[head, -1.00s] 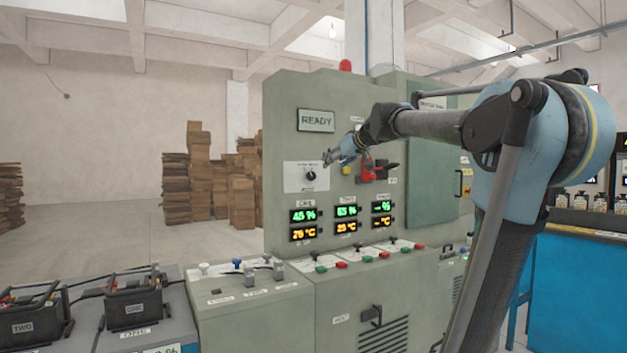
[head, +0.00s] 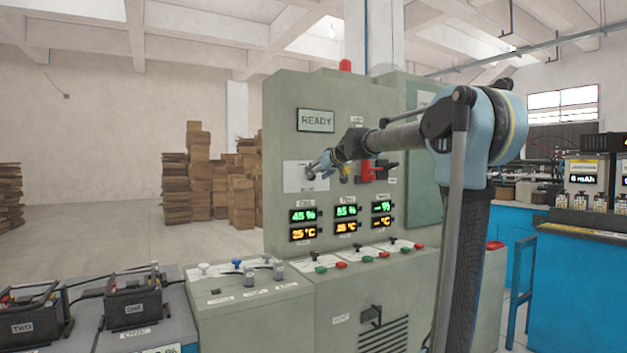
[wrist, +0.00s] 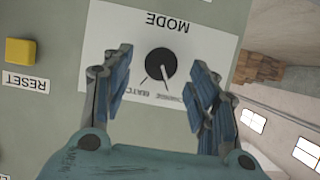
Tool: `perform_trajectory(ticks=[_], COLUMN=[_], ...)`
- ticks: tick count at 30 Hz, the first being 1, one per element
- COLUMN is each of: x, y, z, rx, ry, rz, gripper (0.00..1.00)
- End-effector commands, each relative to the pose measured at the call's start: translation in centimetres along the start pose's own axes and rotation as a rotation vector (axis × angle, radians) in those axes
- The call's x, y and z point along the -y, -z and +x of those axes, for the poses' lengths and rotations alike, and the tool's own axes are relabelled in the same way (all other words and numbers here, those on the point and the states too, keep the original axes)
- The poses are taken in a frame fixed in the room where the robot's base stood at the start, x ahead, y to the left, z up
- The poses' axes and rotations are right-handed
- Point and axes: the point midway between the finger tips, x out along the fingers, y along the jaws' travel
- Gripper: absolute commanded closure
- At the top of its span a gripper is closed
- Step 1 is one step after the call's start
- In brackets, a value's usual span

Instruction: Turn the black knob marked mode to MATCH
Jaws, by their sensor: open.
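The black mode knob (wrist: 161,63) sits on a white plate (wrist: 122,27) marked MODE, which appears upside down in the wrist view. Two short marks with small labels lie on the plate beside the knob; the labels are too small to read surely, and I cannot tell which one the knob points to. My gripper (wrist: 158,82) is open, with one finger on each side of the knob and a gap to both. In the head view my gripper (head: 316,168) is in front of the plate (head: 293,170) and largely hides the knob.
A yellow RESET button (wrist: 20,50) is beside the plate. A red switch handle (head: 367,172) is just right of my gripper on the green cabinet (head: 285,120). Lit displays (head: 303,215) are below. A console with small levers (head: 238,264) juts out in front.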

Motion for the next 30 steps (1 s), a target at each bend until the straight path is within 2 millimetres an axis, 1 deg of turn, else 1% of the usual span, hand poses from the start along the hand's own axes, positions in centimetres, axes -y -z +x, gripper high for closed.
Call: perform_trajectory(ticks=[1, 3, 9, 13, 20, 21, 22, 23, 24, 26, 27, 30], x=[0.0, 0.0, 0.0, 0.0, 0.0, 0.0, 0.0, 0.0, 0.0, 0.0, 0.0, -0.1], y=[0.0, 0.0, 0.0, 0.0, 0.0, 0.0, 0.0, 0.0, 0.0, 0.0, 0.0, 0.0], z=[0.8, 1.6, 3.1, 3.5, 3.5, 3.5, 3.5, 3.5, 3.5, 3.5, 3.5, 3.5], rx=[0.000, 0.000, 0.001, 0.001, 0.001, 0.001, 0.001, 0.001, 0.001, 0.000, 0.000, 0.000], ry=[0.001, 0.000, 0.000, 0.000, 0.000, 0.000, 0.000, 0.000, 0.000, 0.000, 0.000, -0.001], rz=[-0.001, -0.002, 0.000, 0.000, -0.001, -0.001, 0.000, -0.001, -0.001, -0.001, -0.001, 0.000], gripper=[0.46, 0.46, 0.46, 0.46, 0.46, 0.51, 0.57, 0.64, 0.73, 0.87, 0.90, 0.90])
